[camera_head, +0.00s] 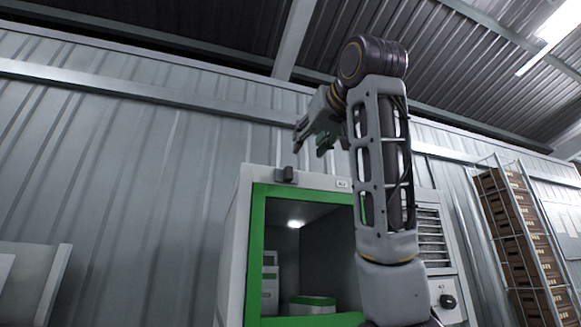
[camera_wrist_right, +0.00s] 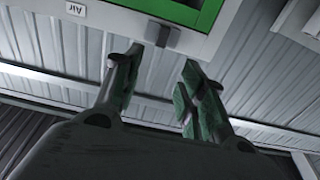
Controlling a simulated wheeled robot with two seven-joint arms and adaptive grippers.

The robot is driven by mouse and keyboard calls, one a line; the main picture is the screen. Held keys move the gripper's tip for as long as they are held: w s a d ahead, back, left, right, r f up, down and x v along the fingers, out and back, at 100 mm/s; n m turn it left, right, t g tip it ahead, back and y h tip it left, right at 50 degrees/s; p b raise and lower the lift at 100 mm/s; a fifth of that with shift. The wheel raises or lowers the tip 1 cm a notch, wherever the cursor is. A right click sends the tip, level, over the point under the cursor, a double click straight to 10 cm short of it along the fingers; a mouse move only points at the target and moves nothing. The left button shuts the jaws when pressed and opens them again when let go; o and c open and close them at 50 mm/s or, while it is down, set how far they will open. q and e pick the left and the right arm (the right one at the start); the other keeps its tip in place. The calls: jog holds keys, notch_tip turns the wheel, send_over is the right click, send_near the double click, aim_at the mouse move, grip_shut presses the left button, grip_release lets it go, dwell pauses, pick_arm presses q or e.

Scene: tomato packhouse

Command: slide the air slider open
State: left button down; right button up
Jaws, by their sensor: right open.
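The air slider's dark grey knob (camera_head: 285,174) sits on the top front edge of a white cabinet with a green-framed opening, toward its left end. A small label (camera_head: 342,183) is to its right. In the right wrist view the knob (camera_wrist_right: 168,38) is just beyond my fingertips, and the label (camera_wrist_right: 76,9) reads "Air". My right gripper (camera_head: 311,142) is above and slightly right of the knob. In the wrist view its two green-padded fingers (camera_wrist_right: 162,62) are apart with nothing between them. Whether a finger touches the knob cannot be told. My left gripper is not in view.
The cabinet's green frame (camera_head: 256,250) surrounds a lit interior with pale boxes. My right arm covers its right side. A vented panel (camera_head: 431,235) with a dark dial (camera_head: 447,300) is at the right. A rack of brown crates (camera_head: 517,240) stands farther right. The space left of the knob looks clear.

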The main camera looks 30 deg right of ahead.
aim_at(290, 167)
jog(key=p+x, duration=0.4)
jog(key=x, duration=1)
jog(key=shift+w, duration=0.15)
grip_shut()
dwell(0.3)
